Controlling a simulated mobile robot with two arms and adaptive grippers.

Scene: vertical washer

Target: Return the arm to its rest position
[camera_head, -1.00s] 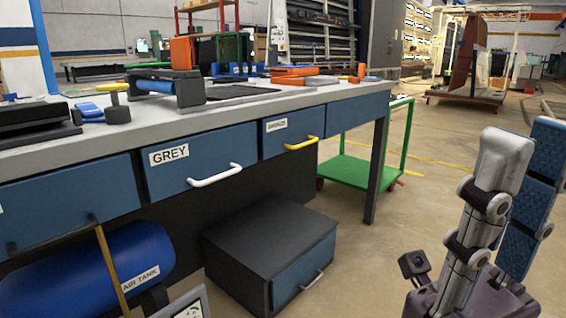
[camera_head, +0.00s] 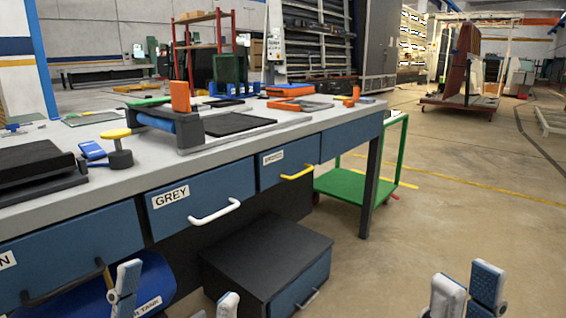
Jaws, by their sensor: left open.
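My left gripper (camera_head: 178,283) is at the bottom left. Its two white fingers stand apart, in front of the blue air tank (camera_head: 160,272) and below the workbench drawers. One finger partly covers the tank's label. I see nothing between the fingers. My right gripper (camera_head: 467,276) is at the bottom right over the bare floor. One finger shows its white back, the other its blue textured pad. They are apart and nothing shows between them. The arms behind both grippers are out of the frame.
The workbench (camera_head: 225,143) has shut drawers, one labelled GREY (camera_head: 198,197) with a white handle. A dark box with a drawer (camera_head: 265,253) stands below. A green cart (camera_head: 355,186) is behind the bench's right end.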

